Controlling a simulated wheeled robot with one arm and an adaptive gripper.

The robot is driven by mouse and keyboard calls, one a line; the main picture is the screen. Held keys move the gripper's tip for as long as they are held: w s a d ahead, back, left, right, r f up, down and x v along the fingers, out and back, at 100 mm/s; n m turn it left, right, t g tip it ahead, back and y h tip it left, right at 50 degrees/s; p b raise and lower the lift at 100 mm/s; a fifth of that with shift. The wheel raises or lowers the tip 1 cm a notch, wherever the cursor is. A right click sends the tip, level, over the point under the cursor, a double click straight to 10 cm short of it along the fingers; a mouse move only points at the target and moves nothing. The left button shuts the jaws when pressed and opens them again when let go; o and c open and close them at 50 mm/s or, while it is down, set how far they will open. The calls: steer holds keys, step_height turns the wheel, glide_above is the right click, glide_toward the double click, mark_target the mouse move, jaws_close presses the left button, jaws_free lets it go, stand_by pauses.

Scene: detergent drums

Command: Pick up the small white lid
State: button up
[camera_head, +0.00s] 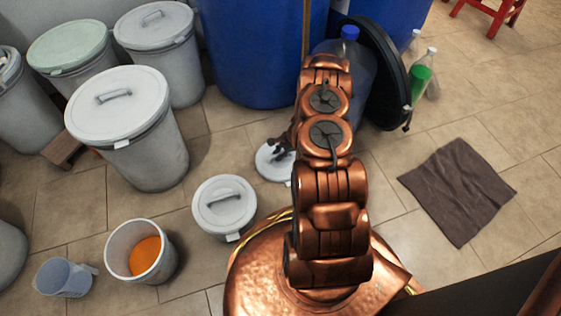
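A small round white lid (267,168) lies on the tiled floor, or very low above it, just left of my copper arm. Its right part is hidden behind the arm. My gripper (279,149), small and dark, is at the lid's upper middle and overlaps it in the picture. I cannot tell whether the fingers touch the lid or are open or shut.
A small grey bucket with a white lid (224,203) stands close by at the left. An open bucket with orange contents (145,256) and a measuring jug (65,278) are further left. Large lidded bins (118,105) and blue drums (262,60) stand behind. A brown mat (457,190) lies at right.

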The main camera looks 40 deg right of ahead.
steer(key=shift+w+a+f, duration=0.15)
steer(key=shift+a+f, duration=0.05)
steer(key=shift+f, duration=0.3)
jaws_close()
